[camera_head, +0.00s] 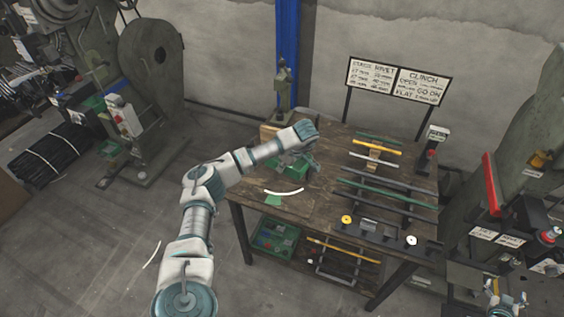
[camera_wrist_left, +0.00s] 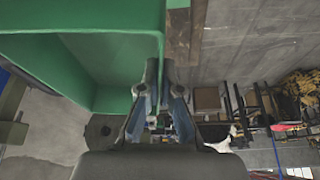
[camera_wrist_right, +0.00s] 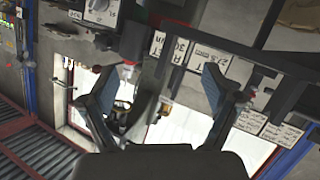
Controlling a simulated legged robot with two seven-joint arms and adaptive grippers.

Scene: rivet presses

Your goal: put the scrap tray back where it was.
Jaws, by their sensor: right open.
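The green scrap tray (camera_head: 291,173) is at the back left of the wooden worktable, partly hidden by my left arm. I cannot tell whether it rests on the tabletop or is slightly above it. In the left wrist view the tray (camera_wrist_left: 110,70) fills the upper left. My left gripper (camera_wrist_left: 160,72) has its fingers close together on either side of the tray's wall; in the head view the gripper (camera_head: 303,166) is over the tray. My right gripper (camera_head: 505,301) is open and empty at the lower right, and its spread fingers show in the right wrist view (camera_wrist_right: 160,85).
On the worktable (camera_head: 325,185), a white curved strip (camera_head: 284,192) and a green flat piece (camera_head: 273,201) lie in front of the tray. Several rods on racks (camera_head: 390,187) fill the right side. A small press (camera_head: 283,85) stands behind. A green bin (camera_head: 275,237) sits on the lower shelf.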

